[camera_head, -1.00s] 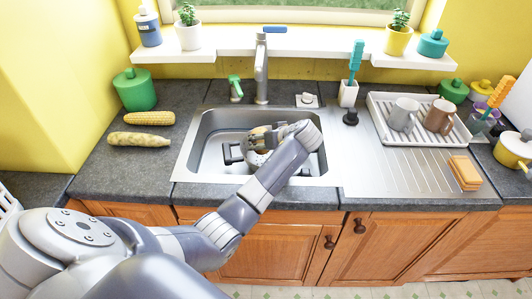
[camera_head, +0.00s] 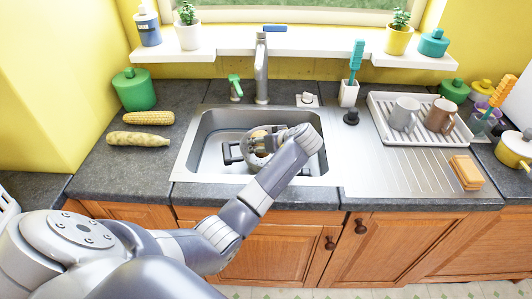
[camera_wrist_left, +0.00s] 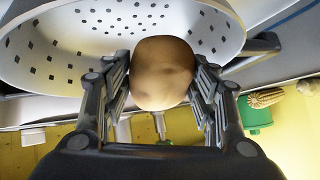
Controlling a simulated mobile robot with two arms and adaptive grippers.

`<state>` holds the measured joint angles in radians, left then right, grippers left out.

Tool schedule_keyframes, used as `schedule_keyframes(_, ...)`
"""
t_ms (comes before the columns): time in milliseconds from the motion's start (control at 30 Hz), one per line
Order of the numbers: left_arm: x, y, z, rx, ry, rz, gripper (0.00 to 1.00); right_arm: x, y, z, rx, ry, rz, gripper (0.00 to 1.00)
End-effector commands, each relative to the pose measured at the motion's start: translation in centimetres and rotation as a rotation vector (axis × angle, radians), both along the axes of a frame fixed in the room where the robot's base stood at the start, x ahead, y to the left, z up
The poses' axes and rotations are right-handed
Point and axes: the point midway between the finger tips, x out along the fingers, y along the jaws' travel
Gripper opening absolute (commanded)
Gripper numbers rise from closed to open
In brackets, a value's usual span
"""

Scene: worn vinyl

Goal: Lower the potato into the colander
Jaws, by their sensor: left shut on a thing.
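The potato (camera_wrist_left: 162,73) is brown and smooth, held between the two fingers of my left gripper (camera_wrist_left: 163,82). It also shows small and partly hidden in the head view (camera_head: 258,133). My left gripper (camera_head: 264,141) is shut on it over the sink. The colander (camera_wrist_left: 60,55) is white with square holes and dark handles. In the head view the colander (camera_head: 256,161) sits in the sink, largely covered by my gripper. The potato appears at or within its opening; whether it touches the colander I cannot tell. My right gripper is not in view.
The steel sink (camera_head: 200,150) has raised walls around the colander. A tap (camera_head: 261,70) stands behind it. A dish rack (camera_head: 390,135) with two mugs and a sponge (camera_head: 465,172) are right.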

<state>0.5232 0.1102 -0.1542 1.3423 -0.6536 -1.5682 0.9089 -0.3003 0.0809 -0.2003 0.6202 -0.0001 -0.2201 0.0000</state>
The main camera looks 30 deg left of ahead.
Motion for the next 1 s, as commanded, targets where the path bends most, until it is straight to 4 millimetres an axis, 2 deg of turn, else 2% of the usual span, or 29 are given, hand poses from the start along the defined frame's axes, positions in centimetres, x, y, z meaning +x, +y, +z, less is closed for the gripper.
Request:
schedule_keyframes(900, 0.0, 0.0, -1.0, 0.001, -0.001, 0.000, 0.26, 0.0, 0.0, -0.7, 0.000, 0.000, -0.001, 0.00)
schedule_keyframes(933, 0.0, 0.0, -1.0, 0.001, -0.001, 0.000, 0.58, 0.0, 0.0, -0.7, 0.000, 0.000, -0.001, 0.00)
schedule_keyframes(1000, 0.0, 0.0, -1.0, 0.001, -0.001, 0.000, 0.74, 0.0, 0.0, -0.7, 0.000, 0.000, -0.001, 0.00)
